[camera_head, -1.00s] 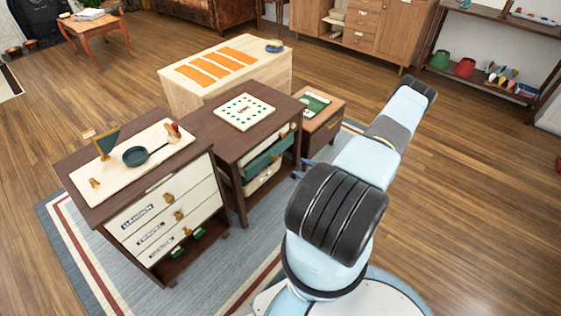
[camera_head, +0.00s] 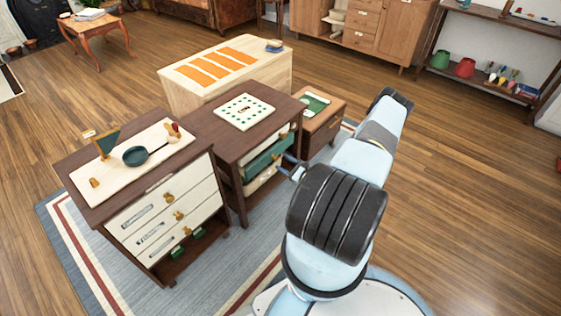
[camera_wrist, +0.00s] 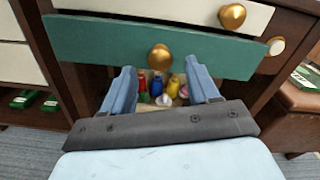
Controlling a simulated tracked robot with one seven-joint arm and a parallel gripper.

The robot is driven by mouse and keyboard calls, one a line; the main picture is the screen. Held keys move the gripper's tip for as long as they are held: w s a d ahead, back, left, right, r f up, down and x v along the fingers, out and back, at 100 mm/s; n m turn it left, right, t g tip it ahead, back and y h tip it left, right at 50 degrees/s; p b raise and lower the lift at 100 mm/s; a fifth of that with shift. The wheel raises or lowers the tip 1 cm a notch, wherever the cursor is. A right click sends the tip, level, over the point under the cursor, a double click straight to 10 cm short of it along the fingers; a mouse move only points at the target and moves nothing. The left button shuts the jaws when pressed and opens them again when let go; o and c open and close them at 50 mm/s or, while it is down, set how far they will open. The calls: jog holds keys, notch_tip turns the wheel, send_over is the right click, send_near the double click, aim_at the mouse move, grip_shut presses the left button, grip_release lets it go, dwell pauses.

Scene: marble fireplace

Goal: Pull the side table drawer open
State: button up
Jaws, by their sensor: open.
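A dark brown side table (camera_head: 205,121) stands mid-left in the head view, with a white upper drawer and a green drawer (camera_head: 262,162) on its front. In the wrist view the green drawer front (camera_wrist: 100,42) fills the upper part, with a gold knob (camera_wrist: 160,57) at its middle. My gripper (camera_wrist: 162,78) is open and empty, one finger to each side below the knob; I cannot tell whether they touch it. The white drawer above (camera_wrist: 165,10) has a gold knob (camera_wrist: 232,16). The fingers are small in the head view (camera_head: 288,168).
Small coloured figures (camera_wrist: 160,88) sit below the green drawer, between my fingers. A white-fronted drawer cabinet (camera_head: 165,215) stands to the left, and a small brown cabinet (camera_head: 322,130) to the right. Open wooden floor (camera_head: 470,200) lies to the right.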

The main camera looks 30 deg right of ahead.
aim_at(278, 159)
jog(key=shift+x, duration=1.7)
